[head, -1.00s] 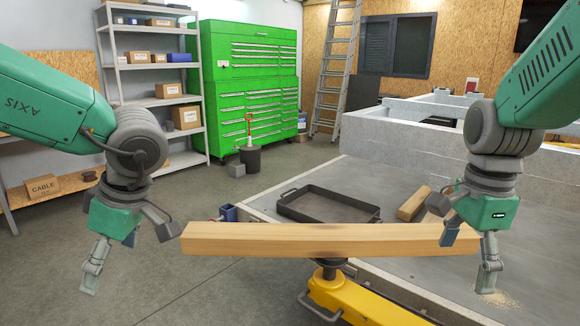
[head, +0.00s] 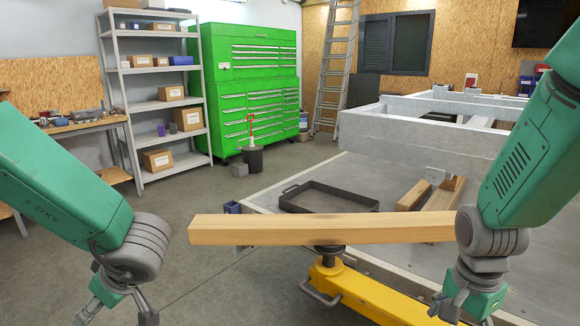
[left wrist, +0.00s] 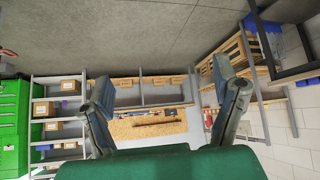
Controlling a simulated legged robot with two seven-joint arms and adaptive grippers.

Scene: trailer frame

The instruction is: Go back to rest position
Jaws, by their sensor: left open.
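A long wooden beam (head: 320,229) lies roughly level across the round head of a yellow jack (head: 350,290). Its right end is hidden behind my right arm. My left gripper (head: 114,318) is low at the bottom left of the head view, apart from the beam, its tips partly cut off by the frame edge. In the left wrist view its two fingers (left wrist: 163,90) are spread wide with nothing between them. My right gripper (head: 458,314) hangs at the lower right, below the beam's right end; its fingers look spread and empty, with the lower part cut off.
A grey trailer deck (head: 400,165) with a black tray (head: 328,197) and short wooden blocks (head: 428,194) lies behind the beam. A grey shelf (head: 155,105), a green tool cabinet (head: 250,85) and a ladder (head: 336,70) stand behind. Floor between my left arm and the trailer is clear.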

